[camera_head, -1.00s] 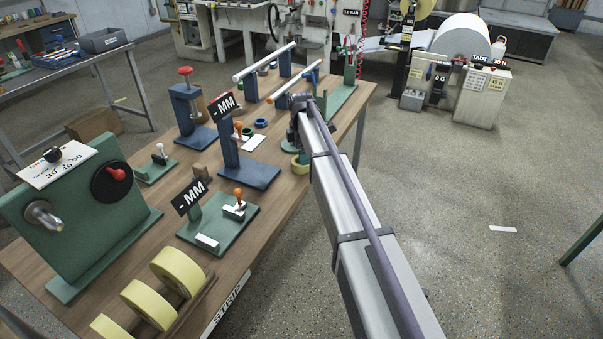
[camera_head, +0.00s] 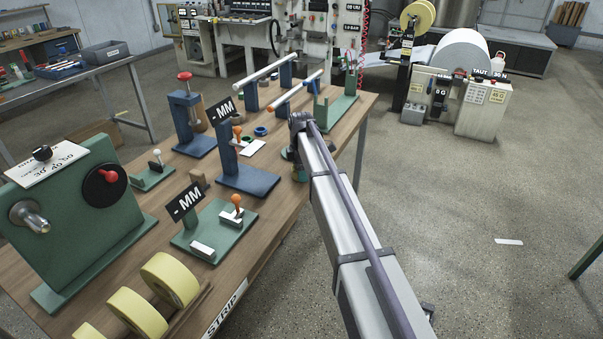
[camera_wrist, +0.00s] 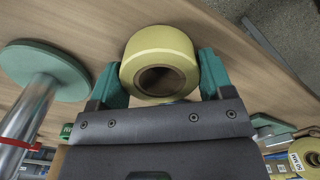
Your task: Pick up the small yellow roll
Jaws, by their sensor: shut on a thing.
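The small yellow roll (camera_wrist: 158,43), with a brown core, sits between the two green fingers of my gripper (camera_wrist: 160,78) in the wrist view. The fingers are shut on its sides. In the head view my gripper is over the right edge of the wooden table, mostly hidden by my own arm, and I cannot make out the roll there. I cannot tell whether the roll is still touching the table.
Larger yellow rolls (camera_head: 171,279) stand in a rack at the table's front edge. Blue stands (camera_head: 246,178) and green fixtures (camera_head: 221,229) fill the table left of my arm. A green disc with a metal post (camera_wrist: 45,70) is close left in the wrist view. The floor at right is mostly clear.

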